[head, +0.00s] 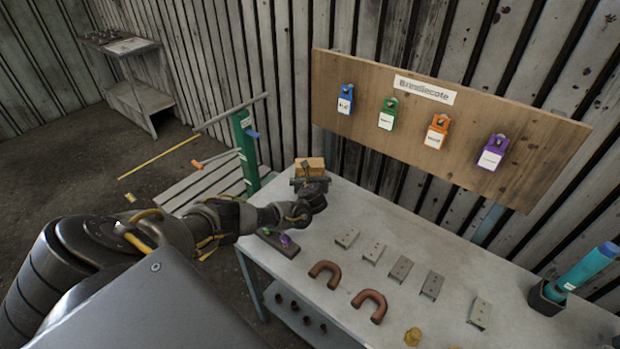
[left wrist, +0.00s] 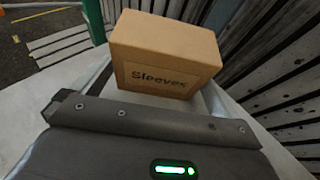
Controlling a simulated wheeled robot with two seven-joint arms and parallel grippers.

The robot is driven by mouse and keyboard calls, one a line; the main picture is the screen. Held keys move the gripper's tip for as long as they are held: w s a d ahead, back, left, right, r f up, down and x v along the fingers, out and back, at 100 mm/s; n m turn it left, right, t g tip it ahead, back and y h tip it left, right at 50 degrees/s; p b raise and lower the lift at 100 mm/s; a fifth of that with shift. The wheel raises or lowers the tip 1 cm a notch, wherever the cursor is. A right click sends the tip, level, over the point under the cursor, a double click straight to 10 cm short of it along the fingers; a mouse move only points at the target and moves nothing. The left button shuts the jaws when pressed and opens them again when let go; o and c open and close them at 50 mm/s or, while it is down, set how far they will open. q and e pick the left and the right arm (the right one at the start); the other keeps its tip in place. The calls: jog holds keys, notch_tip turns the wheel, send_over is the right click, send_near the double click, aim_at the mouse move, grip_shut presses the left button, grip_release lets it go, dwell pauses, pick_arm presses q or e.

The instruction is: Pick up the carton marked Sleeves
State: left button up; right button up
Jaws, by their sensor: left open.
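The carton marked Sleeves (head: 316,164) is a small brown box at the far left corner of the grey bench. In the left wrist view the carton (left wrist: 166,50) stands upright just beyond my gripper, its printed face towards the camera. My left gripper (head: 311,182) is at the near side of the carton and hides its lower part in the head view. The left gripper is open, and the carton does not look held. Whether the jaws touch the carton cannot be told. My right gripper is not in view.
The bench (head: 420,235) carries several grey metal brackets (head: 403,268) and brown U-shaped pipes (head: 370,305). A wooden board (head: 440,125) with coloured clips stands behind it. A green post (head: 245,150) and slatted bench (head: 205,185) lie to the left. A teal tube (head: 583,270) stands at right.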

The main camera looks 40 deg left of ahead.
pick_arm(q)
jog(key=shift+r, duration=0.1)
jog(key=c, duration=0.7)
jog(key=shift+c, duration=0.2)
